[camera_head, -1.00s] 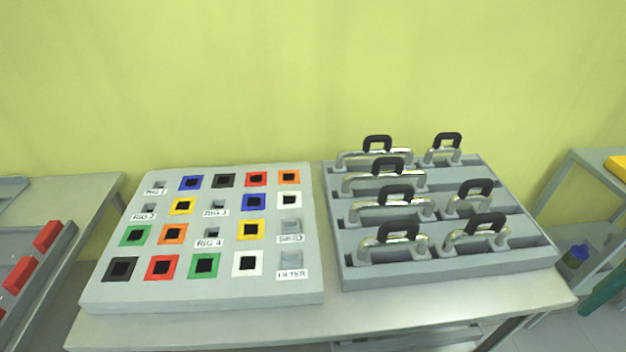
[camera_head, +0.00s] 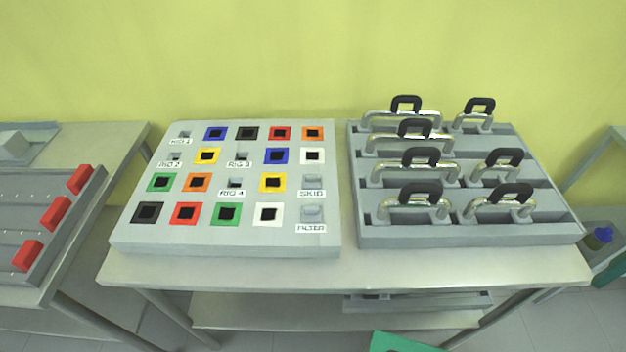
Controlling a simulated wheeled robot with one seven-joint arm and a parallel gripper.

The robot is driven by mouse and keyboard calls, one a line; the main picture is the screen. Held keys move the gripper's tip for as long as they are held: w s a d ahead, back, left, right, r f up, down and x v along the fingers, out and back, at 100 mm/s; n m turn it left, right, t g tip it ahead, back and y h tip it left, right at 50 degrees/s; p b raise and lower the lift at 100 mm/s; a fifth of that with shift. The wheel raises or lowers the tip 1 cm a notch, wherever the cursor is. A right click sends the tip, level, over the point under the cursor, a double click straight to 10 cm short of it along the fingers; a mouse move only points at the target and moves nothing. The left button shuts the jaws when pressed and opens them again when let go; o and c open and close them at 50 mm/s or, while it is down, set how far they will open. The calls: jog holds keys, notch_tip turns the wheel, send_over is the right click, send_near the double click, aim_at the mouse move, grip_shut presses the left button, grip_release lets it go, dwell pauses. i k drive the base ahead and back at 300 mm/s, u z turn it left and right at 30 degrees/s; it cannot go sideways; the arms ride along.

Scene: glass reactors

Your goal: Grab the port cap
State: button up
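I cannot make out a port cap for certain in the head view. A grey board (camera_head: 125,238) on the table holds square sockets with coloured frames, labelled RIG 1 to RIG 4, SKID and FILTER. Small grey pieces sit at the labels, such as the one above the FILTER label (camera_head: 312,213) and the one above the SKID label (camera_head: 312,181); I cannot tell what they are. My gripper is not in view.
A grey rack (camera_head: 470,236) at the right holds several bent metal tubes with black handles. Both stand on a metal table (camera_head: 300,268) with a lower shelf. A side table at left carries a tray (camera_head: 62,250) with red blocks (camera_head: 54,213). A blue-capped item (camera_head: 599,236) is far right.

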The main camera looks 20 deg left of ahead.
aim_at(309, 181)
jog(key=z, duration=1)
jog(key=k, duration=1.45)
jog(key=u, duration=0.5)
jog(key=i, duration=0.65)
jog(key=u, duration=0.05)
